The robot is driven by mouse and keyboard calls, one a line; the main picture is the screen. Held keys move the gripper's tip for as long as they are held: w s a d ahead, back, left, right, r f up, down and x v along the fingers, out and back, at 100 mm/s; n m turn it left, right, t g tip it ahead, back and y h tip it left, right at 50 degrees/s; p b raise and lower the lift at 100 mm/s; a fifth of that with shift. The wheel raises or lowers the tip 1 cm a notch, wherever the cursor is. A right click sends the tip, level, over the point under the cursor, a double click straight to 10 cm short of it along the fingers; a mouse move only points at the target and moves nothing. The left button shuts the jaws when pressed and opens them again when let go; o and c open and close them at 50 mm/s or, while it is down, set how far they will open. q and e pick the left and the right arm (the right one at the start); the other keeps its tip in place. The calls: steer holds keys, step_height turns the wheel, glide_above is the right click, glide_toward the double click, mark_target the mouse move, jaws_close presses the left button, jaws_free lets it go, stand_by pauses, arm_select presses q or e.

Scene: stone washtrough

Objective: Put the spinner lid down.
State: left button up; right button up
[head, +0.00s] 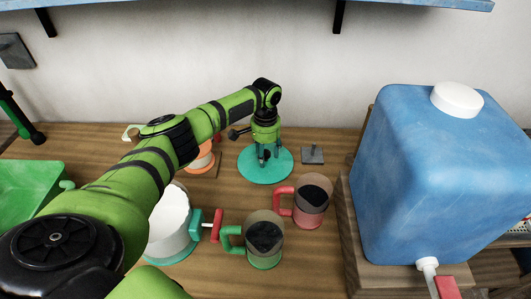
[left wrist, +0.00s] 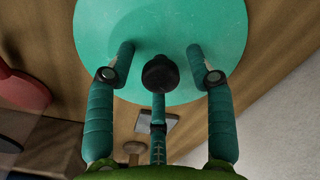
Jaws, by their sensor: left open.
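The spinner lid is a flat teal disc (head: 280,172) with a black knob, lying on the wooden top near the back wall in the head view. In the left wrist view the disc (left wrist: 160,22) fills the top middle, with its black knob (left wrist: 160,74) in front. My left gripper (head: 264,156) is over the lid. Its teal fingers (left wrist: 160,66) are spread around the knob, with gaps to it visible on both sides. The far edge of the disc is cut off in the wrist view. My right gripper is not in view.
A red-handled mug (head: 311,205) and a green-handled mug (head: 264,240) stand in front. A pale round container (head: 170,225) is partly behind my arm. A small grey plate (head: 312,155) lies right of the lid. A big blue tank (head: 425,165) blocks the right; a green basin (head: 28,188) is left.

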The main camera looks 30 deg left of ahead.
mark_target(266, 152)
arm_select(q)
step_height(266, 152, up, 12)
steer(key=b, duration=0.1)
stand_by(0.7)
